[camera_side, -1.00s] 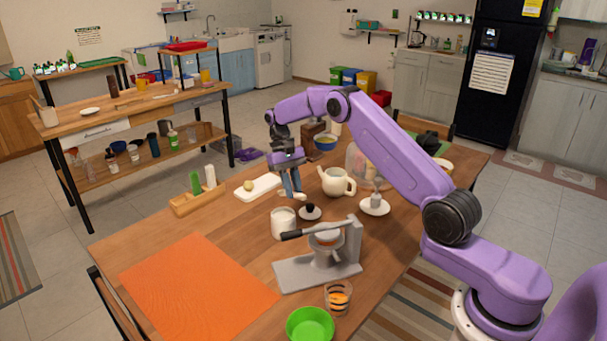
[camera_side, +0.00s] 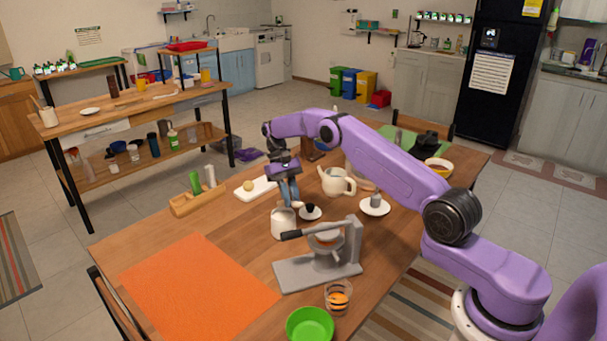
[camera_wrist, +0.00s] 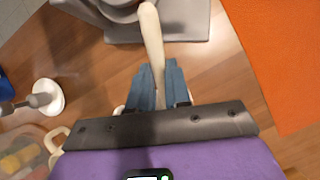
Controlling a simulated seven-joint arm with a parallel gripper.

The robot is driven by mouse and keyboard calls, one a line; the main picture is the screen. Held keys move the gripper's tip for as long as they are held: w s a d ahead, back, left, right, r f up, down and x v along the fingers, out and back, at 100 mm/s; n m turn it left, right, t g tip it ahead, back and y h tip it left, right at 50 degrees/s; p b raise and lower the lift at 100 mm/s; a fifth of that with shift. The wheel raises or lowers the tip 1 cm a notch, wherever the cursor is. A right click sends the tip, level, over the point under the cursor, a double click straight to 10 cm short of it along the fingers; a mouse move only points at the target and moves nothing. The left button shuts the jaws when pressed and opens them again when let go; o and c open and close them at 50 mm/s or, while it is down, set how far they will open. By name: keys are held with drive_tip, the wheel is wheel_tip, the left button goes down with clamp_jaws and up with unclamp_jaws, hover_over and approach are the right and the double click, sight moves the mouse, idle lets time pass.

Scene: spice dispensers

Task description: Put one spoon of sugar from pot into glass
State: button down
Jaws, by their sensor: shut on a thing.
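My gripper (camera_side: 290,203) points down just above and behind the rim of the white pot (camera_side: 283,226) in the side view. In the wrist view its blue fingers (camera_wrist: 156,88) are shut on a long cream-coloured handle (camera_wrist: 152,40), seemingly the spoon's. The handle slants out between the fingertips toward the grey press. The spoon's bowl is hidden, and I cannot tell whether it is inside the pot. The pot's contents are not visible. A clear glass (camera_side: 338,299) with orange and dark bands stands at the front edge, right of the press.
A grey press (camera_side: 305,270) with a dark lever stands between pot and glass. A green bowl (camera_side: 310,325) is beside the glass. A cream teapot (camera_side: 335,183) and saucers (camera_side: 373,206) stand behind. An orange mat (camera_side: 198,285) leaves free room at left.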

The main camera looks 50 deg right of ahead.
idle(0.4)
drive_tip(key=shift+f, duration=2)
drive_tip(key=shift+f, duration=0.3)
drive_tip(key=shift+r, duration=0.15)
idle(0.7)
drive_tip(key=shift+r, duration=1.1)
drive_tip(key=shift+r, duration=0.15)
drive_tip(key=shift+r, duration=1.15)
drive_tip(key=shift+r+t, duration=0.1)
drive_tip(key=shift+t, duration=0.2)
drive_tip(key=shift+r+t+h, duration=0.2)
drive_tip(key=shift+t+h, duration=0.15)
drive_tip(key=shift+t, duration=0.55)
drive_tip(key=shift+r+t+h, duration=0.2)
drive_tip(key=shift+t+h, duration=0.15)
drive_tip(key=shift+t, duration=0.55)
